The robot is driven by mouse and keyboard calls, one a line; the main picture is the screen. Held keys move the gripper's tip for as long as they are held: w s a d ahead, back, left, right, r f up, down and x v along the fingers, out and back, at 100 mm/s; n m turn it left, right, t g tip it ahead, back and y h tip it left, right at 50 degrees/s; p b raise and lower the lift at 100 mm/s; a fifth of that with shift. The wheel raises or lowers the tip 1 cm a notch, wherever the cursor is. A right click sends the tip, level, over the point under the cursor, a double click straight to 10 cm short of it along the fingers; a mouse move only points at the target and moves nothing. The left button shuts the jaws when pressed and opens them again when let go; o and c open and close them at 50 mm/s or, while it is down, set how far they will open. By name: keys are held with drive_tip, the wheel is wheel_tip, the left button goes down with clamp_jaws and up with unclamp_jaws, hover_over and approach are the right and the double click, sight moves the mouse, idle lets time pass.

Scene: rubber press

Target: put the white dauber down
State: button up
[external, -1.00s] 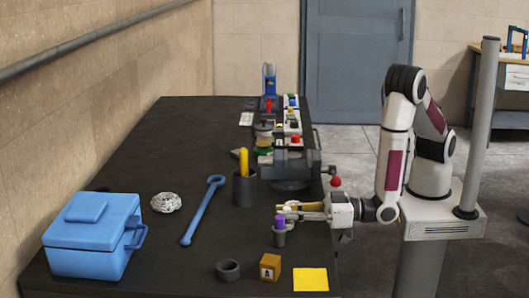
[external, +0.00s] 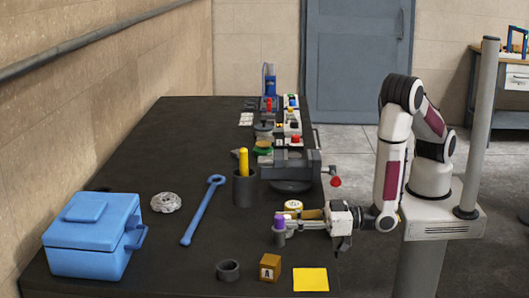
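My gripper (external: 291,217) is low over the right part of the dark table, its fingers pointing left. Its fingertips are at or just behind a small purple-topped piece (external: 279,222) with a grey lower part. I cannot tell whether they touch it. No white dauber can be made out clearly; a small pale bit shows at the fingertips, too small to name. Whether the fingers are open or closed on something is not clear. A yellow-topped round piece (external: 293,206) shows just behind the fingers.
A dark cup with a yellow stick (external: 243,162), a blue wrench (external: 201,210) and a blue box (external: 94,235) are to the left. A grey ring (external: 228,270), a lettered block (external: 269,267) and a yellow square (external: 310,279) lie in front. The press (external: 290,165) stands behind.

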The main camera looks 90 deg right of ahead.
drive_tip(key=shift+r, duration=0.15)
drive_tip(key=shift+s+d, duration=0.15)
drive_tip(key=shift+s, duration=1.85)
drive_tip(key=shift+s+d, duration=0.15)
drive_tip(key=shift+s, duration=1.85)
drive_tip(key=shift+s+d, duration=0.15)
drive_tip(key=shift+s, duration=1.85)
drive_tip(key=shift+w, duration=0.15)
